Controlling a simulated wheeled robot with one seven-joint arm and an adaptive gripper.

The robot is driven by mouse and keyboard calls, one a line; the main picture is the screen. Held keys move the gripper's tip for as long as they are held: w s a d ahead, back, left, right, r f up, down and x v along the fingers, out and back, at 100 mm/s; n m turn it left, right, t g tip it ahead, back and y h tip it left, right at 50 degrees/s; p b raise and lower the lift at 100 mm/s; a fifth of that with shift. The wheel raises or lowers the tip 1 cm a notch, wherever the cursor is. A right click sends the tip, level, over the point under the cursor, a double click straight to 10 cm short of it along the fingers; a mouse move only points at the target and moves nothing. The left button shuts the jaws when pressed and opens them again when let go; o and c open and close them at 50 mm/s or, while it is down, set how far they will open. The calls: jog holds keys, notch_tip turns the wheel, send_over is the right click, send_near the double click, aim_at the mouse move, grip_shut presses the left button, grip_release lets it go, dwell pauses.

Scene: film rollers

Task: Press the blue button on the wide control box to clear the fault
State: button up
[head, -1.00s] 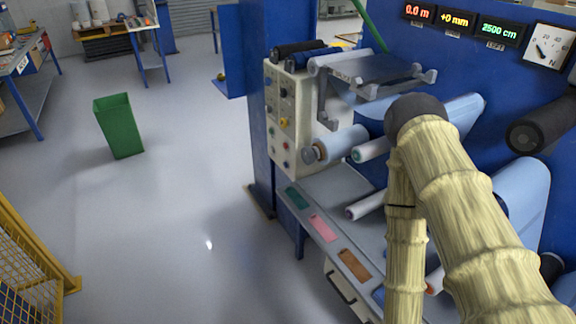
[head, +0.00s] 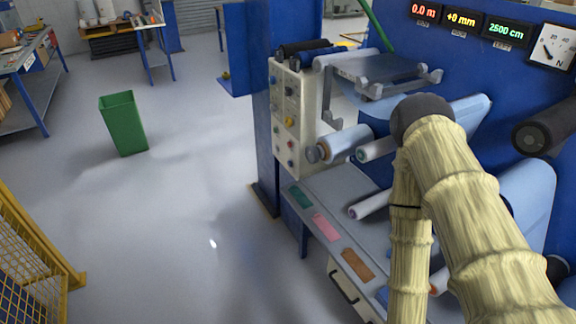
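A pale upright control box (head: 296,120) with several small coloured buttons and knobs stands on the blue machine's left end. I cannot tell whether this is the wide control box. My arm, in a tan ribbed cover, rises at the right, in front of the machine and right of the box. My gripper does not show in this view.
Film rollers (head: 345,144) stick out just right of the box. A grey shelf (head: 299,217) with coloured patches lies below. A green bin (head: 123,124) stands on open floor at the left. A yellow mesh guard (head: 34,262) is at the lower left. Numeric displays (head: 462,20) are at upper right.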

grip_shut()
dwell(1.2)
